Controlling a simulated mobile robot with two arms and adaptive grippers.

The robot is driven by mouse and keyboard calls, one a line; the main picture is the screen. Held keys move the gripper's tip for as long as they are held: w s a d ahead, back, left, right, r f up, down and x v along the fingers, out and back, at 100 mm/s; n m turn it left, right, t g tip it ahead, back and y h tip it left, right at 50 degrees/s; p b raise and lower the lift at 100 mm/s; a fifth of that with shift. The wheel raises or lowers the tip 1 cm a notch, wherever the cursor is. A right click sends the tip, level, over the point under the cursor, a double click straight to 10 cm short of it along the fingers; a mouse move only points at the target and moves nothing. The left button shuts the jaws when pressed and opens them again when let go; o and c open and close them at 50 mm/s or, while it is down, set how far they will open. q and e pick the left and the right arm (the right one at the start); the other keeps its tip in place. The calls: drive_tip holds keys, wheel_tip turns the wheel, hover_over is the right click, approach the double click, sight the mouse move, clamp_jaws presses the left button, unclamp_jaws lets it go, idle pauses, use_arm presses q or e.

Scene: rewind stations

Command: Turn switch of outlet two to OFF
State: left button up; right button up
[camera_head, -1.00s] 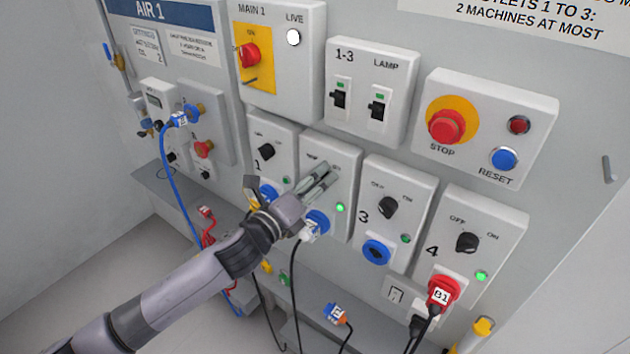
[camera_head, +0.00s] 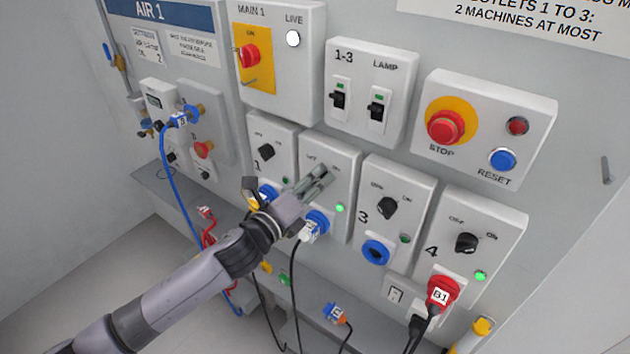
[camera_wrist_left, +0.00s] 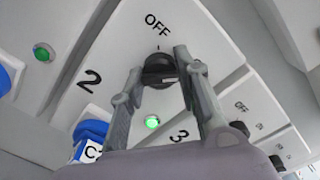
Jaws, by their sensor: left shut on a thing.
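The outlet two panel (camera_head: 343,160) is a white box between outlets 1 and 3. Its black rotary switch (camera_wrist_left: 158,72) shows in the left wrist view, below the OFF label; in the head view my gripper hides it. My left gripper (camera_head: 322,174) reaches in from the left, its fingers at the switch. In the left wrist view its fingertips (camera_wrist_left: 161,66) stand on either side of the knob, shut on it. The outlet's green lamp (camera_head: 340,208) is lit, and it also glows in the left wrist view (camera_wrist_left: 152,122). My right gripper is not in view.
A blue plug (camera_head: 316,222) with a white label and black cable sits in outlet two, just below my gripper. The outlet 3 knob (camera_head: 387,208) is close on the right. The outlet 1 knob (camera_head: 267,151) is on the left. The STOP button (camera_head: 446,127) is up right.

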use_arm(q)
drive_tip(key=n+p, duration=0.1)
drive_tip(key=n, duration=0.3)
drive_tip(key=n+p, duration=0.2)
drive_tip(key=n, duration=0.2)
drive_tip(key=shift+n, duration=0.3)
drive_tip(key=shift+n+p, duration=1.2)
drive_tip(key=shift+n, duration=3.1)
drive_tip(key=shift+f, duration=0.1)
drive_tip(key=o, duration=1.1)
drive_tip(key=shift+o, duration=0.2)
drive_tip(key=v, duration=1.2)
